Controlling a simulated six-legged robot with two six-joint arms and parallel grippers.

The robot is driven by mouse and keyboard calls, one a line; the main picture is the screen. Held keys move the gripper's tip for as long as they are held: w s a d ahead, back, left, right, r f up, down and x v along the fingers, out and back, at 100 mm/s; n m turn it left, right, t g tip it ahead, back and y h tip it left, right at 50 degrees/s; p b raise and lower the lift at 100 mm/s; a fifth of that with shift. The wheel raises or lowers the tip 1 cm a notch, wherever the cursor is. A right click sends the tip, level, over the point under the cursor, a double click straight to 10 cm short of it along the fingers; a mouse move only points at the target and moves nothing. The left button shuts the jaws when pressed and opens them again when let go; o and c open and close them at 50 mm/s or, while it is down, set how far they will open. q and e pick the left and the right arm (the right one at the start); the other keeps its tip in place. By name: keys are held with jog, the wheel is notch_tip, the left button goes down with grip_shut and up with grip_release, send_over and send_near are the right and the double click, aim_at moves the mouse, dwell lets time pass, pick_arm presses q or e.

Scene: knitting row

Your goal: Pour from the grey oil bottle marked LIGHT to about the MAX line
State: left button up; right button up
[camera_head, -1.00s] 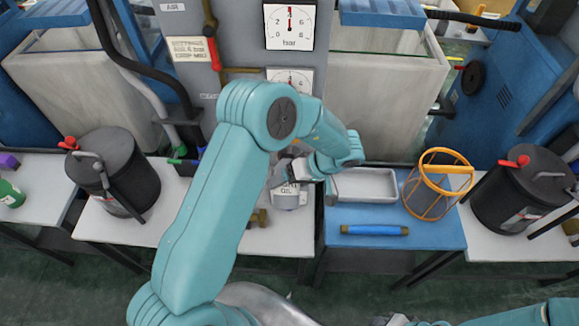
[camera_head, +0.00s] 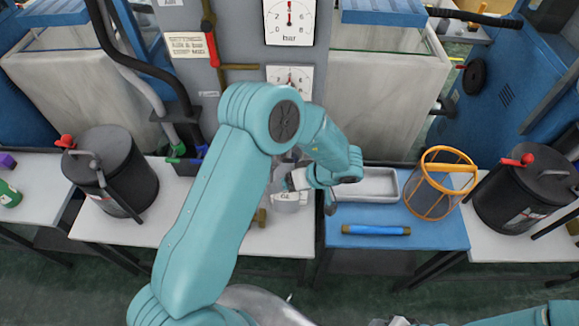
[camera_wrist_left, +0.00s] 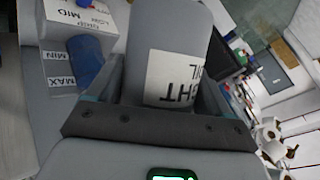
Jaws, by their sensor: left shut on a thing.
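The grey oil bottle (camera_wrist_left: 180,25) fills the middle of the left wrist view. Its white label (camera_wrist_left: 172,80) reads upside down, with part of LIGHT and OIL showing. My left gripper (camera_wrist_left: 150,95) is shut on it, with a finger on each side. In the head view, the left gripper (camera_head: 296,181) and the bottle (camera_head: 290,203) are over the table and partly hidden by my arm. A level plate marked MIN and MAX (camera_wrist_left: 60,68) shows at the left of the wrist view, beside a blue part (camera_wrist_left: 87,58). No oil stream is visible. Of my right arm only a piece shows.
Black canisters with red levers stand left (camera_head: 118,175) and right (camera_head: 522,190). A grey tray (camera_head: 368,184), a blue rod (camera_head: 375,230) and an orange-rimmed basket (camera_head: 438,183) are on the blue mat (camera_head: 430,234). Gauges (camera_head: 289,20) hang on the grey panel behind.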

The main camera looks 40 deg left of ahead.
pick_arm(q)
jog(key=shift+w+f+t+b, duration=0.1)
jog(key=shift+f+t+b, duration=0.3)
jog(key=shift+f+b, duration=0.2)
jog(key=shift+a+f+n+y+b, duration=0.1)
jog(key=shift+f+n+y+b, duration=0.25)
jog(key=shift+b, duration=0.1)
jog(key=shift+w+f+t+b, duration=0.1)
jog(key=shift+f+t+b, duration=0.1)
jog(key=shift+t+b, duration=0.15)
jog(key=shift+r+n+y, duration=0.15)
jog(key=shift+n+y, duration=0.1)
